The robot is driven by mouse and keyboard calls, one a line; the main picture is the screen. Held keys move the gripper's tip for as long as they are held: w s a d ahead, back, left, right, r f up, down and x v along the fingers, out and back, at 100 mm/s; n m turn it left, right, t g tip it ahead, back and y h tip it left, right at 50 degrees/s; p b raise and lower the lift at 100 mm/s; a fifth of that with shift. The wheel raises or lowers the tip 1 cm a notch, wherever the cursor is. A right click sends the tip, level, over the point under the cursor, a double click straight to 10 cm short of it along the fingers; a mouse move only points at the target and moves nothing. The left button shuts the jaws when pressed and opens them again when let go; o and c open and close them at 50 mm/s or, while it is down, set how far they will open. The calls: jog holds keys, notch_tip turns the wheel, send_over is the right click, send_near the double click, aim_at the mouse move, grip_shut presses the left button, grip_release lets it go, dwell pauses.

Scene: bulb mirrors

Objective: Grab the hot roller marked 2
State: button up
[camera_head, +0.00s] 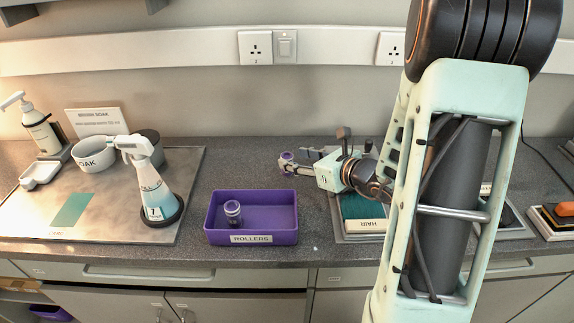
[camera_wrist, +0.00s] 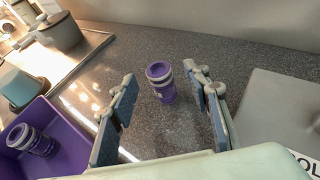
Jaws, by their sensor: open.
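One purple roller with a pale band (camera_wrist: 161,83) stands upright on the dark counter, between and just beyond my open fingers in the wrist view. It also shows in the head view (camera_head: 287,159), partly hidden by my gripper (camera_head: 299,162). My gripper (camera_wrist: 160,92) is open, with a finger on each side of this roller and nothing clamped. A second roller (camera_head: 233,212) stands inside the purple tray (camera_head: 274,239) labelled ROLLERS. It shows at the left of the wrist view (camera_wrist: 30,140). I cannot read a number on either roller.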

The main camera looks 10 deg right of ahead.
aim_at(288, 156)
jog(key=x, duration=0.4)
jog(key=shift+w+a, duration=0.15)
jog(key=shift+a, duration=0.05)
jog(key=shift+c, duration=0.6)
grip_shut()
jog(key=shift+r, duration=0.1)
